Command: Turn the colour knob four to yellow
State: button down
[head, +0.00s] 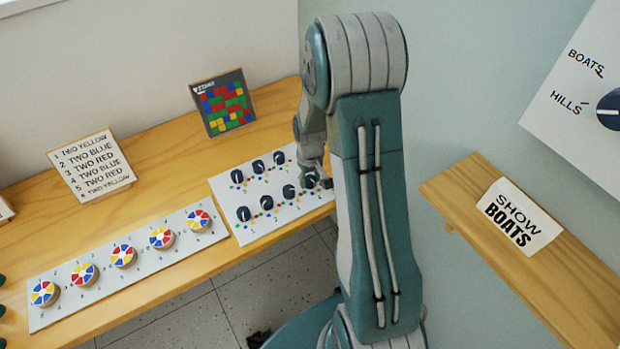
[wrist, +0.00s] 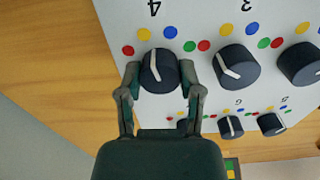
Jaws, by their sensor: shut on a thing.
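The white knob panel (head: 222,187) lies on the wooden bench with two rows of dark knobs. In the wrist view, colour knob four (wrist: 159,72) stands under the label 4, with red, yellow, blue and green dots around its upper side. My gripper (wrist: 159,78) has its two fingers against both sides of this knob, shut on it. The white pointer line on its top runs roughly up the picture, leaning slightly left towards the yellow dot (wrist: 144,34); its exact aim is hard to tell. In the head view my gripper (head: 314,180) is at the panel's right end, partly hiding that knob.
Knob three (wrist: 236,67) is close beside the right finger. A panel of coloured wheels (head: 110,292), a card of colour words (head: 92,166) and a coloured block picture (head: 222,103) are on the bench. A shelf (head: 462,190) with a SHOW BOATS card is at right.

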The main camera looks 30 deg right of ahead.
aim_at(309, 178)
jog(key=shift+n, duration=0.7)
jog(key=shift+c, duration=1.3)
grip_release()
notch_tip(309, 178, up, 12)
jog(key=shift+w+a, duration=0.1)
